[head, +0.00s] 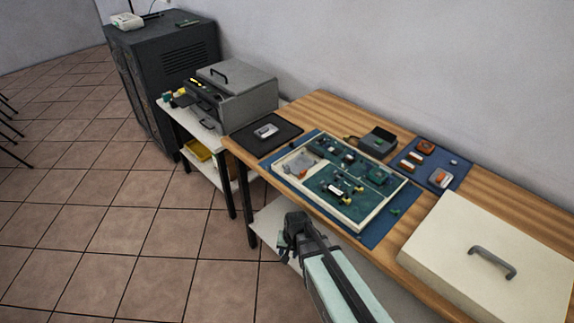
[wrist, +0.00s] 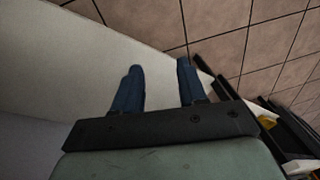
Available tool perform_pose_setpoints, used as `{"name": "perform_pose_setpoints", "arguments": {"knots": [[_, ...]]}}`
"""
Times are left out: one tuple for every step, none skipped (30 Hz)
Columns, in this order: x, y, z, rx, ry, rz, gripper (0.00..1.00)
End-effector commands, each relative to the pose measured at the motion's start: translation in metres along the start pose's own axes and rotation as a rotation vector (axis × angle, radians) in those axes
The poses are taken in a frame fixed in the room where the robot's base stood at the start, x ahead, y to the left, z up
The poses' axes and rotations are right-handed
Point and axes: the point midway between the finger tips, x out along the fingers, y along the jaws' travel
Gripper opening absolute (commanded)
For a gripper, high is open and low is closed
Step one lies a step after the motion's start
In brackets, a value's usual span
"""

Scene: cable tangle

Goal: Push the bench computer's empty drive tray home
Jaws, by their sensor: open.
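The bench computer (head: 240,95) is a grey metal box on a small white-topped stand, left of the wooden bench. A dark flat tray (head: 180,99) juts out from its left-facing front; this appears to be the drive tray. I see nothing on that tray, but it is small in the view. My gripper (head: 288,252) is low in front of the wooden bench, well to the right of and below the computer. In the wrist view my gripper (wrist: 158,68) has its two blue fingers apart with nothing between them. The computer is not in the wrist view.
The wooden bench (head: 312,104) holds a blue mat with a board of parts, a dark mat and a large cream case (head: 470,268). Its black legs and white lower shelf (head: 270,222) are close to my gripper. A dark cabinet (head: 160,65) stands behind.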

Motion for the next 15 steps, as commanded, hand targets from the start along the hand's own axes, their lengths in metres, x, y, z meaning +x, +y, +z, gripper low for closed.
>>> {"name": "perform_pose_setpoints", "arguments": {"knots": [[-0.009,-0.015,-0.012,-0.004,0.026,-0.016,0.41],[-0.014,-0.023,-0.018,-0.003,0.04,-0.025,0.41],[-0.022,-0.034,-0.025,-0.002,0.06,-0.039,0.41],[-0.028,-0.042,-0.031,-0.003,0.074,-0.049,0.41],[-0.034,-0.051,-0.036,-0.003,0.088,-0.06,0.41],[-0.043,-0.063,-0.044,-0.002,0.108,-0.075,0.41],[-0.05,-0.072,-0.049,-0.002,0.122,-0.087,0.41],[-0.057,-0.082,-0.055,-0.002,0.138,-0.1,0.41],[-0.067,-0.095,-0.062,-0.001,0.158,-0.118,0.41],[-0.075,-0.105,-0.067,0.0,0.173,-0.132,0.41],[-0.083,-0.116,-0.071,-0.001,0.187,-0.146,0.41],[-0.094,-0.129,-0.077,-0.001,0.207,-0.165,0.41],[-0.103,-0.139,-0.082,0.0,0.222,-0.18,0.41],[-0.112,-0.15,-0.086,0.0,0.236,-0.195,0.41],[-0.124,-0.164,-0.091,0.0,0.254,-0.216,0.41]]}}
